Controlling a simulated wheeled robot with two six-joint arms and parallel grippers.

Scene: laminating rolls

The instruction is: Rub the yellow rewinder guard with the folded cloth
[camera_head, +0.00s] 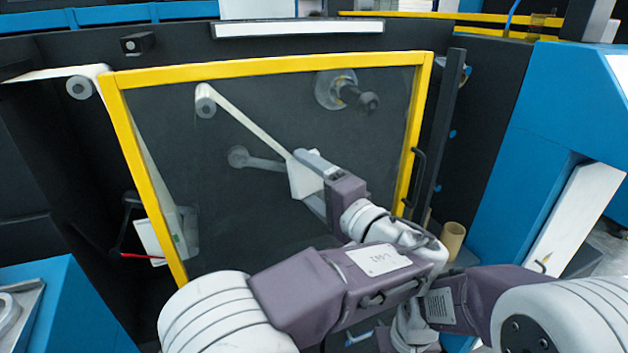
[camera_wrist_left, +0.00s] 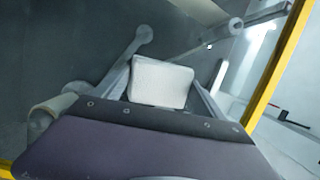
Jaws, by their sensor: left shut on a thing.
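The yellow rewinder guard (camera_head: 265,68) is a yellow frame around a see-through panel, filling the middle of the head view. Part of its yellow frame also shows at the right of the left wrist view (camera_wrist_left: 282,62). My left gripper (camera_head: 309,180) is in front of the panel, right of its middle. It is shut on the folded cloth (camera_head: 300,181), a small white pad, which shows between the two fingers in the left wrist view (camera_wrist_left: 161,83). I cannot tell whether the cloth touches the panel. My right gripper is not in view; only part of my right arm shows.
Behind the panel are rollers, a white web (camera_head: 250,124) and a dark spindle (camera_head: 357,97). A black handle (camera_head: 414,178) is at the guard's right side. A brown cardboard tube (camera_head: 452,240) stands at the lower right. Blue machine housings (camera_head: 535,140) flank the guard.

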